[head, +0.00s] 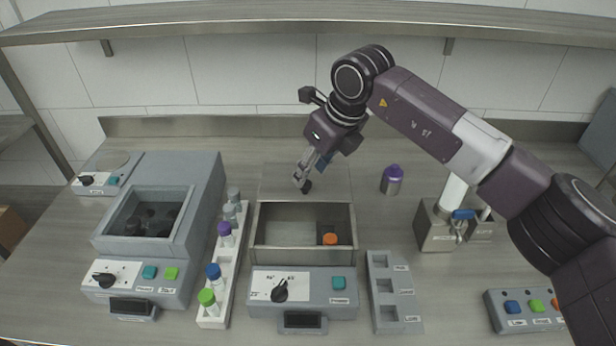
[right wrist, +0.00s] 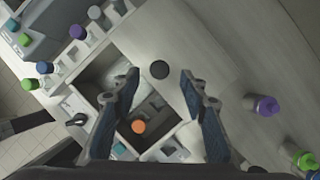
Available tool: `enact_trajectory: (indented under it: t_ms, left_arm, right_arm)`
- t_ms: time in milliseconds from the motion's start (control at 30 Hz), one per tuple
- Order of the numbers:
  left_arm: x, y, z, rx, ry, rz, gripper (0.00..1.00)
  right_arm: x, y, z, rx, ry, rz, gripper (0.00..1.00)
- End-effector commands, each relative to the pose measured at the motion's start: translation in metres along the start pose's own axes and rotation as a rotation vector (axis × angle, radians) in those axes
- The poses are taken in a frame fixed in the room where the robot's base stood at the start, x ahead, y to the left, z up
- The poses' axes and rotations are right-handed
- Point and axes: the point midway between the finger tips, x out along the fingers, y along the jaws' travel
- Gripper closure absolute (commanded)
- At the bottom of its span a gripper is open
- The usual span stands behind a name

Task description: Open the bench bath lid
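The bench bath (head: 352,228) is the middle grey device. Its basin is uncovered, and an orange-capped tube (head: 330,239) stands inside, also seen in the right wrist view (right wrist: 138,127). The grey lid (head: 275,184) is raised behind the basin's back edge; its exact tilt is hard to tell. Its round black knob (head: 307,187) also shows in the right wrist view (right wrist: 160,69). My right gripper (head: 301,180) is by the knob. In the right wrist view its fingers (right wrist: 166,82) are spread wide, apart from the knob on both sides. My left gripper is not in view.
A white rack (head: 211,313) of capped tubes stands left of the bath, beside a larger grey device (head: 206,190). A grey slotted block (head: 376,262) is to the right. A purple-capped bottle (head: 392,181) stands behind right. A shelf (head: 250,22) runs above.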

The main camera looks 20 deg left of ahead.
Motion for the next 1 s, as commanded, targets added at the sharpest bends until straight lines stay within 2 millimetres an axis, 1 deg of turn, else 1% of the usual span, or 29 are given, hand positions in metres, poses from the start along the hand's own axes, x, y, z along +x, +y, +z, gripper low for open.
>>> enact_trajectory:
  t_ms: [33,200,300,400,567,1000]
  left_arm:
    - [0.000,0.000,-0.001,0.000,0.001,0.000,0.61]
    - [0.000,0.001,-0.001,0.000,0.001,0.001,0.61]
    - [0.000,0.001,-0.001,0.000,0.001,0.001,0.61]
    - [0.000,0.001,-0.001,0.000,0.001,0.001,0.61]
    - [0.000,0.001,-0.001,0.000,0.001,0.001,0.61]
    - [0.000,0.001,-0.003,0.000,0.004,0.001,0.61]
  right_arm:
    - [-0.013,-0.001,0.000,-0.001,-0.002,-0.004,0.60]
    - [-0.049,-0.001,0.000,-0.001,-0.002,-0.003,0.60]
    - [-0.064,-0.001,0.000,0.000,-0.001,-0.003,0.60]
    - [-0.075,-0.001,0.000,0.000,0.000,-0.001,0.60]
    - [-0.081,0.000,-0.001,0.000,0.002,0.000,0.60]
    - [-0.081,0.000,0.000,0.000,0.001,0.000,0.60]
